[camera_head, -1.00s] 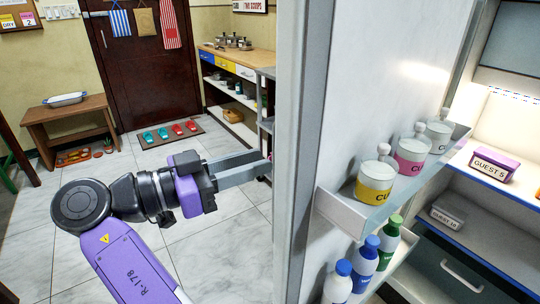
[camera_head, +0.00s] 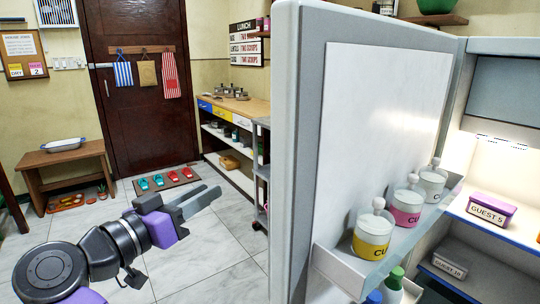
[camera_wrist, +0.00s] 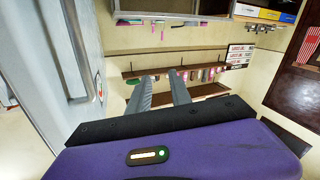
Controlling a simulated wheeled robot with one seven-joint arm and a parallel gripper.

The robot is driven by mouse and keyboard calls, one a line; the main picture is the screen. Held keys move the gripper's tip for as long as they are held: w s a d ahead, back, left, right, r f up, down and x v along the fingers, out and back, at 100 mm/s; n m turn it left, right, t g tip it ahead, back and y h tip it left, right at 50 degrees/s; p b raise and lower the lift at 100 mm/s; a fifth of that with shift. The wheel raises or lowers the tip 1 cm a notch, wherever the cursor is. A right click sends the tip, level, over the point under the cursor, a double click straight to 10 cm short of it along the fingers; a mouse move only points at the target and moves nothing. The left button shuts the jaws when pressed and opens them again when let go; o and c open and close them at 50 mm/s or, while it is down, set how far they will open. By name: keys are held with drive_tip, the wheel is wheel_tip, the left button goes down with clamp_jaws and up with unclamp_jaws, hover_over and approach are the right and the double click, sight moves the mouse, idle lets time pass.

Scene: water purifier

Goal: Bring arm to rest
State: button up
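My gripper (camera_head: 210,190) is in the lower left of the head view, over the tiled floor. It is empty and stands clear to the left of the open fridge door (camera_head: 300,150). In the wrist view my gripper (camera_wrist: 163,84) shows two grey fingers apart with nothing between them. The fridge door (camera_wrist: 80,50) fills the left of the wrist view, beside the fingers and apart from them. My purple arm is bent low at the bottom left of the head view, partly cut off by the frame edge.
A wooden bench (camera_head: 68,160) with a white dish stands at the left wall. A mat with slippers (camera_head: 166,180) lies before the brown door (camera_head: 150,120). A counter (camera_head: 240,110) stands behind. The door rack holds lidded jars (camera_head: 372,232). Floor around my gripper is free.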

wheel_tip(320, 180, down, 16)
drive_tip(key=a+n+t+y, duration=0.1)
drive_tip(key=a+n+y, duration=0.1)
drive_tip(key=n+y, duration=0.8)
drive_tip(key=s+d+f+n+y, duration=0.1)
drive_tip(key=s+d+f+y, duration=0.5)
drive_tip(key=s+d+f, duration=0.5)
drive_tip(key=s+d+m+h, duration=0.2)
drive_tip(key=s+d+m, duration=0.1)
drive_tip(key=s+d, duration=0.65)
drive_tip(key=s+d+r+m+g+h, duration=0.1)
drive_tip(key=s+d+m+h, duration=0.1)
drive_tip(key=s+d, duration=0.8)
drive_tip(key=s+d+m+h, duration=0.3)
drive_tip(key=s+d, duration=0.3)
drive_tip(key=s, duration=0.9)
wheel_tip(320, 180, up, 19)
drive_tip(key=w+p, duration=0.1)
drive_tip(key=p, duration=1.8)
drive_tip(key=shift+a+r+n+y, duration=0.2)
drive_tip(key=shift+a+n+y, duration=0.1)
drive_tip(key=shift+a, duration=0.05)
drive_tip(key=shift+d, duration=0.1)
